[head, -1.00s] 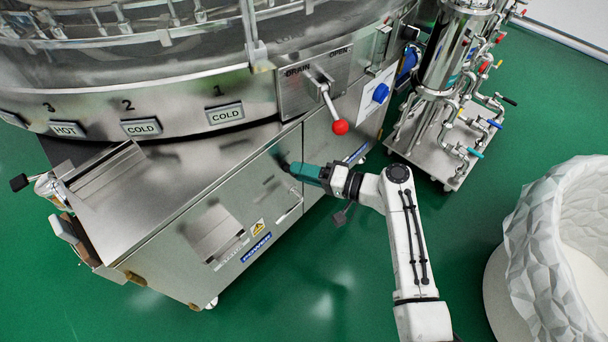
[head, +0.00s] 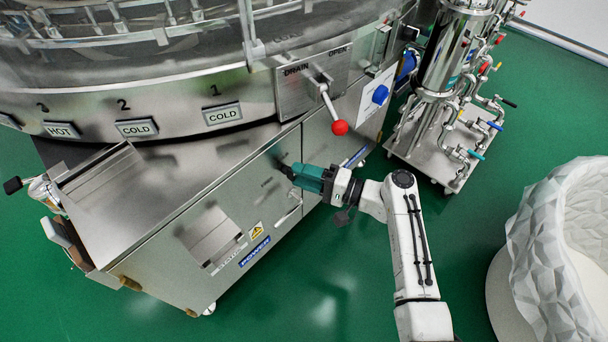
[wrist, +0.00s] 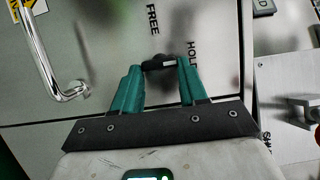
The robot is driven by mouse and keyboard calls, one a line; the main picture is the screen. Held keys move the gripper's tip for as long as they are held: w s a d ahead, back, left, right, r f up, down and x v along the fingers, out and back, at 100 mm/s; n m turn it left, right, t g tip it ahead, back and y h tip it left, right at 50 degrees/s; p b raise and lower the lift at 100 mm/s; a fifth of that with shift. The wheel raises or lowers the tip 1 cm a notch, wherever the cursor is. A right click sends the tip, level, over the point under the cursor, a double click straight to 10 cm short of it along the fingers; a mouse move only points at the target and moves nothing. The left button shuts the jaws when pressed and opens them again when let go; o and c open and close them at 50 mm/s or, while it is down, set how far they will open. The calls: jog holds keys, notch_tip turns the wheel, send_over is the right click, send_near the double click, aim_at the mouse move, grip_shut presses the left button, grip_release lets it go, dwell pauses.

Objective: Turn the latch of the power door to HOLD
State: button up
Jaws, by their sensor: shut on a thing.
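The power door is a grey metal panel (head: 262,200) on the front of the washer's cabinet. Its small black latch (wrist: 158,63) shows in the wrist view, with a white mark on its right part. The word FREE (wrist: 152,19) stands above the latch and HOLD (wrist: 192,54) to its right. My gripper (wrist: 160,68), with teal fingers, is shut on the latch, one finger on each side. In the head view my gripper (head: 288,172) reaches the door from the right; its fingertips and the latch are hard to make out there.
A bar handle (wrist: 48,55) is left of the latch in the wrist view. A red-knobbed drain lever (head: 333,108) sticks out above my gripper. A pipe stand (head: 440,140) is behind right, a white faceted tub (head: 540,240) at far right. Green floor lies open in front.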

jog(key=o, duration=1.1)
jog(key=shift+c, duration=0.2)
jog(key=shift+d, duration=0.1)
jog(key=p+v, duration=0.2)
jog(key=v, duration=0.8)
jog(key=shift+s+d, duration=0.15)
jog(key=shift+d, duration=0.15)
jog(key=shift+f, duration=0.1)
